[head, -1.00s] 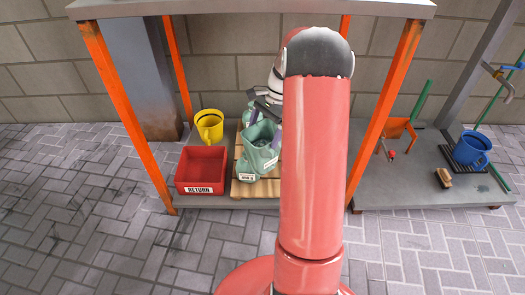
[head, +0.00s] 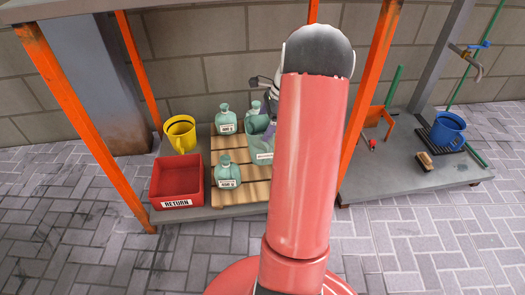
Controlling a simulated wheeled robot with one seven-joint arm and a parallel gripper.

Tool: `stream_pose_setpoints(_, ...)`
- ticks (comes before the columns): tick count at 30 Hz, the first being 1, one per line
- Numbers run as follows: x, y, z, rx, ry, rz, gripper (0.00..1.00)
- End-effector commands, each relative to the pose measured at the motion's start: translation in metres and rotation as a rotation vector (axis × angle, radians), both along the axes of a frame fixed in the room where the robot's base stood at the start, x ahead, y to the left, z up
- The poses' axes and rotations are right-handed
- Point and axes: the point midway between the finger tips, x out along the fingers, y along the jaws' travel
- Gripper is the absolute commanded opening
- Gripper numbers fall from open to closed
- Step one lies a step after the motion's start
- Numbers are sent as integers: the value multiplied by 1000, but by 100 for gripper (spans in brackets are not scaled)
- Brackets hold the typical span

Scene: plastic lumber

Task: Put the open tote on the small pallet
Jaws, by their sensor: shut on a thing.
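The open tote (head: 262,148) is pale green with a white label on its front and a darker round opening or item showing at its top. It is over the right part of the small wooden pallet (head: 240,191), partly hidden behind my red arm. I cannot tell whether it touches the pallet. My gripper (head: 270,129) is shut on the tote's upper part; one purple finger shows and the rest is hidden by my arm. Green labelled jugs stand on the pallet: one front left (head: 228,172), one back left (head: 226,120) and one behind the tote (head: 254,108).
A red RETURN bin (head: 177,182) and a yellow bucket (head: 180,132) stand left of the pallet on the low grey shelf. Orange posts (head: 88,130) frame it. Right of my arm are a blue bucket (head: 447,130), a brush (head: 435,166) and an orange stand (head: 379,114).

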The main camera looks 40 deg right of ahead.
Motion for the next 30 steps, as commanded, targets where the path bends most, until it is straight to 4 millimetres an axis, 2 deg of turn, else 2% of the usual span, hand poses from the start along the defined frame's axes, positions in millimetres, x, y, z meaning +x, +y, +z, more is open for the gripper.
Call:
stream_pose_setpoints(1, 0, 0, -18, 3, 2, 0, 38)
stream_pose_setpoints(3, 0, 1, -35, 3, 2, 0, 38)
stream_pose_setpoints(7, 0, 0, -59, 2, -1, 0, 38)
stream_pose_setpoints(14, 1, 0, -75, 0, -2, 1, 38)
stream_pose_setpoints(22, 0, 0, -112, 1, -1, 1, 38)
stream_pose_setpoints(30, 1, 0, -114, -1, -2, 2, 38)
